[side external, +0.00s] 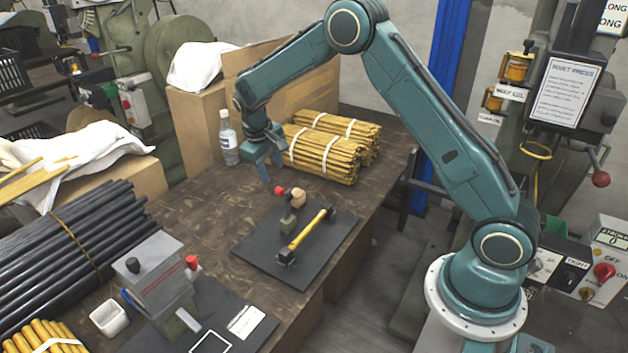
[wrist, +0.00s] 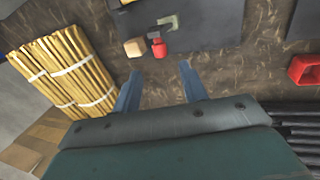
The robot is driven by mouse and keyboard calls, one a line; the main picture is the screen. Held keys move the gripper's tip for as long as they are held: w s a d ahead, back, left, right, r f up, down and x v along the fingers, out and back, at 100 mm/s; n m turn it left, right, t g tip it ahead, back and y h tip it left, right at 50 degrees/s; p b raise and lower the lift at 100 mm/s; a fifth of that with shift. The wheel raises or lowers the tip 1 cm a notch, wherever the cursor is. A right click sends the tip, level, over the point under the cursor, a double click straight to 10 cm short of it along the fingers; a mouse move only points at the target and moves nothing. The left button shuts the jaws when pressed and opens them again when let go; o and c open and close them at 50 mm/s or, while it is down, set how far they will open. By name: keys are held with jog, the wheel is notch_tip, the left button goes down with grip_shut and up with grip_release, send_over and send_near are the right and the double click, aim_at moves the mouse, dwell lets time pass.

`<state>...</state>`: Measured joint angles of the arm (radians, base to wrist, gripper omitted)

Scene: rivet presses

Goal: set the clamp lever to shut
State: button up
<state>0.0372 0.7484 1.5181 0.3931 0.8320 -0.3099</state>
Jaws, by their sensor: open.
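A small clamp (side external: 288,222) with a grey-green body stands on a dark mat (side external: 252,250) on the bench. A lever with a red knob (side external: 279,190) rises from it, next to a tan wooden piece (side external: 298,198). In the wrist view the red knob (wrist: 158,48) and the tan piece (wrist: 135,47) show just ahead of the fingertips. My gripper (side external: 271,172) is open and empty, pointing down above and behind the clamp. Its two blue fingers also show in the wrist view (wrist: 160,72), apart from the knob. I cannot tell the lever's exact setting.
Yellow bundles (side external: 325,150) and a bottle (side external: 228,138) stand behind. A grey box fixture (side external: 155,272) and black rods (side external: 70,235) are at left. Bare bench lies between.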

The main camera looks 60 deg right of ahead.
aim_at(278, 189)
jog(key=shift+x, duration=3.9)
grip_shut()
